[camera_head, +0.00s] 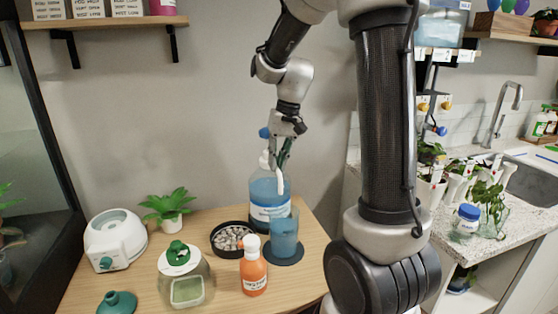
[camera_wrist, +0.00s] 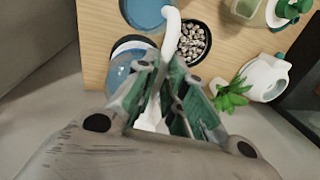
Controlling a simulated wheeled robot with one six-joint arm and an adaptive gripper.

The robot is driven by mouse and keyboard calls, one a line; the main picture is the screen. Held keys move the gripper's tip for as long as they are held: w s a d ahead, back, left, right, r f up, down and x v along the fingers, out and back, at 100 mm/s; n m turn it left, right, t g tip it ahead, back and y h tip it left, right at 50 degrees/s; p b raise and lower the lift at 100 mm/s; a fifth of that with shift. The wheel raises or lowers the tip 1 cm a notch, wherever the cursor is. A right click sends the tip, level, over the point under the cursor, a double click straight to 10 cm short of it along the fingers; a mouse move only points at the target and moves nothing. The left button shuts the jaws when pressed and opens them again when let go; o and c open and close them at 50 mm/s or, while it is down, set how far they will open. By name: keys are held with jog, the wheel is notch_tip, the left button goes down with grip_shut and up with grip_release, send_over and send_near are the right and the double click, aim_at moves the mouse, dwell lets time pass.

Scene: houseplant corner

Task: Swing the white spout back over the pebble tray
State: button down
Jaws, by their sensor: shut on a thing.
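A large clear bottle of blue liquid (camera_head: 264,188) stands on the wooden table, with a white pump spout (camera_head: 281,178) on top. In the wrist view the spout (camera_wrist: 172,37) runs forward from between my fingers, and its curved tip lies between the blue cup (camera_wrist: 147,12) and the black pebble tray (camera_wrist: 207,44), over the cup's edge. My gripper (camera_head: 284,150) is at the bottle's top, shut on the spout, its green fingers (camera_wrist: 167,98) on either side. The pebble tray (camera_head: 216,231) sits left of the cup (camera_head: 284,240). The fingers hide the spout's base.
The cup stands on a dark round mat (camera_head: 292,255). An orange bottle (camera_head: 253,272), a green-lidded jar (camera_head: 184,280), a potted plant (camera_head: 170,208) and a white device (camera_head: 115,240) stand nearby on the table. A wall is close behind the bottle.

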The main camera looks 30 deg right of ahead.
jog(key=w+a+m+t+h, duration=0.1)
jog(key=w+a+m, duration=0.5)
jog(key=m, duration=0.5)
jog(key=shift+a+h, duration=0.3)
jog(key=shift+a, duration=0.15)
jog(key=shift+m+t, duration=0.3)
jog(key=c, duration=1.5)
grip_release()
notch_tip(320, 180, up, 12)
jog(key=s, duration=0.2)
jog(key=shift+d, duration=0.35)
jog(key=shift+s+f, duration=0.1)
